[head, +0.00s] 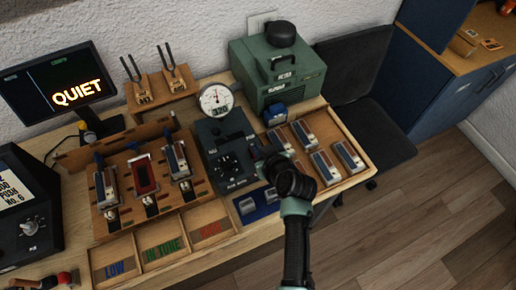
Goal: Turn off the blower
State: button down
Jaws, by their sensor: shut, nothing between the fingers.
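The blower appears to be the green box (282,70) with a round black cap on top, at the back right of the bench; the lettering on its labels is too small to read surely. A small blue block (274,114) stands in front of it. A dark control box (226,150) with a round dial gauge (215,97) above it and small knobs on its front stands left of my gripper. My gripper (261,163) is shut and empty, beside the right side of the control box and in front of the green box. My wrist hides part of the bench there.
A wooden tray (362,172) with several reed-like blocks lies to the right. A wooden rack (135,213) with more blocks and a screen reading QUIET (72,92) stand to the left. Bins marked LOW, IN TUNE and another word (160,236) line the front. A black chair (378,140) stands right.

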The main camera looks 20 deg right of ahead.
jog(key=shift+w+f+b, duration=0.15)
jog(key=shift+f+b, duration=0.3)
jog(key=shift+r, duration=0.15)
jog(key=shift+w, duration=0.2)
jog(key=shift+w+r, duration=0.15)
jog(key=shift+w, duration=0.5)
jog(key=shift+r, duration=0.1)
